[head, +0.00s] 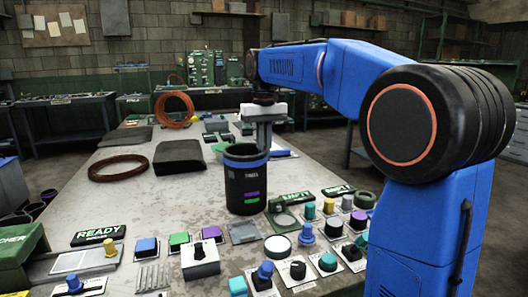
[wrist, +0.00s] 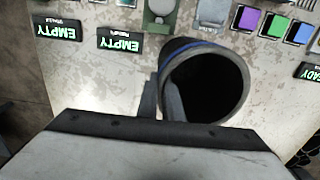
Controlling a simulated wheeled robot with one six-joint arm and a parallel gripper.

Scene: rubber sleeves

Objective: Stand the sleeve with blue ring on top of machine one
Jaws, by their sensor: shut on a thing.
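The black rubber sleeve (head: 236,190) with a blue ring near its top stands upright in the middle of the head view, with purple and green marks on its side. My gripper (head: 264,138) is above its rim, shut on the sleeve wall. In the wrist view the sleeve's open mouth (wrist: 246,85) faces me, with one finger of my gripper (wrist: 161,100) outside the wall and one inside. I cannot tell whether the sleeve's bottom touches the table. No label that I can read marks machine one.
The worktable (head: 120,210) carries several buttons and knobs along its front. A green READY sign (head: 98,235) is at left; EMPTY signs (head: 292,199) are right of the sleeve.

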